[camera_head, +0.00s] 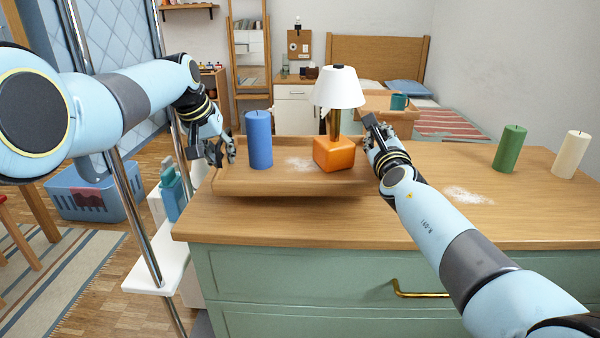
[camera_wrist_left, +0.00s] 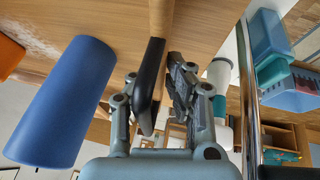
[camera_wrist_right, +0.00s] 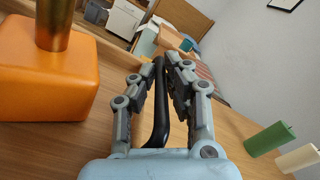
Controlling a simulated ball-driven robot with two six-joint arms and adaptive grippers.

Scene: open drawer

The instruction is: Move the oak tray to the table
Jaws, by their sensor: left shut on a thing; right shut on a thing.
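The oak tray (camera_head: 290,187) is a shallow wooden tray with black end handles, appearing slightly above the dresser top with a shadow under its front edge. It carries a blue candle (camera_head: 258,140), a lamp (camera_head: 334,154) with a white shade and orange block base, and a white powdery patch. My left gripper (camera_head: 222,152) is shut on the tray's left handle, whose black bar shows in the left wrist view (camera_wrist_left: 150,88). My right gripper (camera_head: 370,132) is shut on the right handle, whose black bar shows in the right wrist view (camera_wrist_right: 160,105).
The dresser top (camera_head: 440,215) has a white powder patch, a green candle (camera_head: 509,148) and a cream candle (camera_head: 571,155) at right. A blue basket (camera_head: 95,195) is on the floor at left.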

